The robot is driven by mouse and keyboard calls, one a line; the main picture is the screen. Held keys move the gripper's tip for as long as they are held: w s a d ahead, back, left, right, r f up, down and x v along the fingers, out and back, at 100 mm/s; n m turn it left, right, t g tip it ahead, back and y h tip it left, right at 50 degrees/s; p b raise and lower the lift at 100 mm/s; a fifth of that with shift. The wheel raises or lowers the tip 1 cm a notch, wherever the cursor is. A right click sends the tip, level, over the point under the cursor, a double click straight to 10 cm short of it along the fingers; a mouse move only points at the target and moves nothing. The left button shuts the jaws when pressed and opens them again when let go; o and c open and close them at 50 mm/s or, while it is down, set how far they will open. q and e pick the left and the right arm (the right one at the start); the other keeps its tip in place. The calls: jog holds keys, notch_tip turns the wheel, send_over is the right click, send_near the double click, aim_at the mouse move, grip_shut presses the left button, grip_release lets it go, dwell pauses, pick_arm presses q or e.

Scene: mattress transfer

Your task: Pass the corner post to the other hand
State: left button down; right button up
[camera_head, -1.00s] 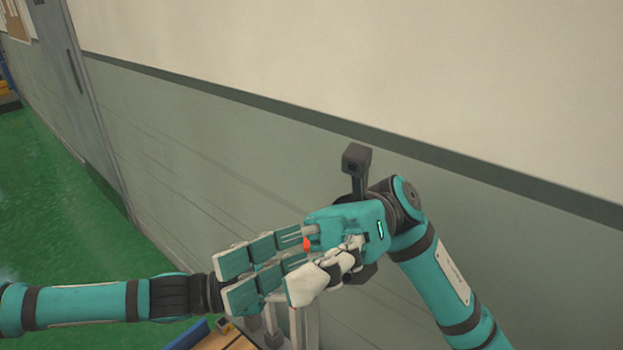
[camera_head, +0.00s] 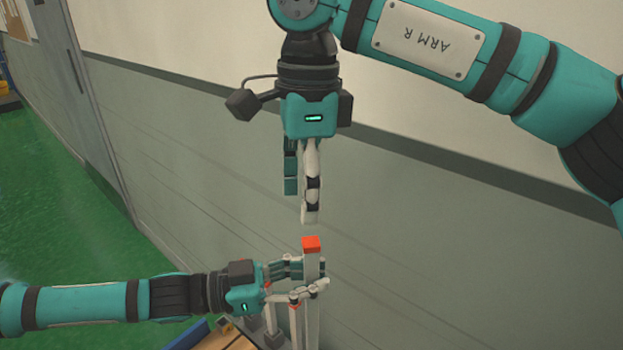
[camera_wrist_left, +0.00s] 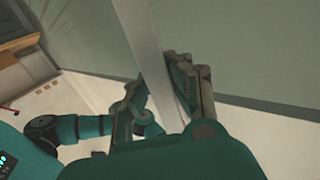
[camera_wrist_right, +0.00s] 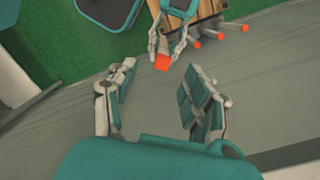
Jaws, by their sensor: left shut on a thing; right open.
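The corner post (camera_head: 311,265) is a pale upright bar with an orange-red top end. My left gripper (camera_head: 320,281) is shut on it a little below that end. In the left wrist view, the post (camera_wrist_left: 160,45) runs between my left fingers. My right gripper (camera_head: 300,207) points down from above, open and empty. Its fingertips are a short gap above the post's top. In the right wrist view, the orange end (camera_wrist_right: 162,62) shows between my two open fingers, apart from them. The lower part of the post is partly hidden by my left fingers.
A grey and cream wall (camera_head: 450,240) stands behind my grippers. A wooden structure (camera_wrist_right: 208,22) with several orange-tipped pale bars stands below. Green floor (camera_head: 60,215) is open at the left, by a grey door (camera_head: 45,65).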

aim_at(311, 241)
jog(key=shift+w+d+r, duration=0.3)
jog(key=shift+w, duration=0.05)
jog(key=shift+d+f, duration=0.1)
jog(key=shift+f, duration=0.05)
notch_tip(311, 241, down, 12)
jog(key=shift+w+r, duration=0.1)
jog(key=shift+r, duration=0.1)
grip_shut()
pick_arm(q)
jog(key=c, duration=1.2)
grip_release()
jog(key=shift+o, duration=0.2)
